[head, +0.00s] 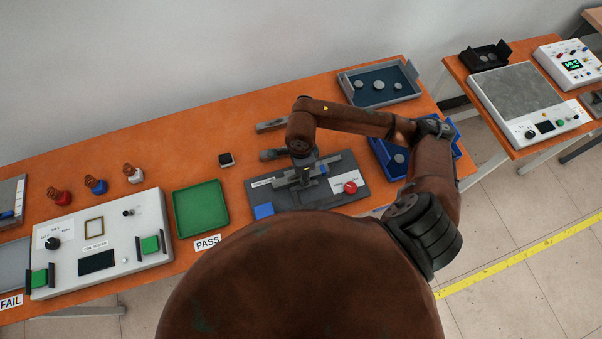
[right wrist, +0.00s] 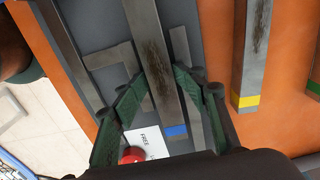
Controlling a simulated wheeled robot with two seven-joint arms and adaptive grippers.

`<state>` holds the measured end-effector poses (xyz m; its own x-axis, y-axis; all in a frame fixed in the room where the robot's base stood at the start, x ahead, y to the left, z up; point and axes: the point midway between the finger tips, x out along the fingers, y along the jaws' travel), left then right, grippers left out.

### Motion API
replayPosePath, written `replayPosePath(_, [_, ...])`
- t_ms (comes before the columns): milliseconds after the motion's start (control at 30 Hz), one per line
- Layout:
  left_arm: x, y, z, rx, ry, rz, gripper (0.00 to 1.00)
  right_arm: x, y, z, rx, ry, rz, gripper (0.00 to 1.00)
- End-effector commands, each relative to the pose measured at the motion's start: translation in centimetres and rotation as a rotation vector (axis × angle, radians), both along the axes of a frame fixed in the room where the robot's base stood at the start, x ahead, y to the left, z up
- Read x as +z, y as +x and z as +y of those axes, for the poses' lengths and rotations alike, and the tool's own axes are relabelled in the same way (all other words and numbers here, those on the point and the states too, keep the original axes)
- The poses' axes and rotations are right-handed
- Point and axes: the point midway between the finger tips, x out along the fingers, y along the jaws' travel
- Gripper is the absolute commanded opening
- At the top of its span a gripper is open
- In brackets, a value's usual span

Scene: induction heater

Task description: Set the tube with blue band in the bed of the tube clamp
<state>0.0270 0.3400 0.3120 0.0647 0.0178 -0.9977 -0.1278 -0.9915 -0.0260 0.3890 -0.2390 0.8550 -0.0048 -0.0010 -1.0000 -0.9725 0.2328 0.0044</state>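The tube with blue band (right wrist: 158,60) is a grey square bar with a blue stripe near one end. In the right wrist view it runs between the two green fingers of my right gripper (right wrist: 160,75), whose tips meet its sides. In the head view my right gripper (head: 303,167) is over the tube clamp (head: 342,164), a dark grey plate with a red button (head: 350,188) and a blue block (head: 263,210). The tube lies over the clamp plate; whether it rests in the bed or hangs just above cannot be told. My left gripper is out of view.
A tube with a yellow band (right wrist: 247,101) lies beside the clamp, on the orange bench. A green tray (head: 200,208) is left of the clamp. A blue bin (head: 383,158) and a grey tray (head: 350,91) are to its right and behind.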

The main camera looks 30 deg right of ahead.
Motion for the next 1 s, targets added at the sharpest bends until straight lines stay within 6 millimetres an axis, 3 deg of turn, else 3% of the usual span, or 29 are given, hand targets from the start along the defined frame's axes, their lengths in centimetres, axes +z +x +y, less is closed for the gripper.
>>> replayPosePath(33, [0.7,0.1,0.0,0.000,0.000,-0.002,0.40,0.7,0.0,0.0,0.000,0.001,-0.001,0.39])
replayPosePath(400, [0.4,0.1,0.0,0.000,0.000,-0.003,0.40,8.2,0.3,0.0,0.001,-0.001,-0.008,0.39])
replayPosePath(600, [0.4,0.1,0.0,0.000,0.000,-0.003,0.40,11.3,0.3,0.0,0.000,-0.001,-0.007,0.39])
replayPosePath(1000, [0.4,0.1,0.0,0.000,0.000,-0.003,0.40,12.5,0.1,0.0,-0.001,0.000,-0.004,0.39])
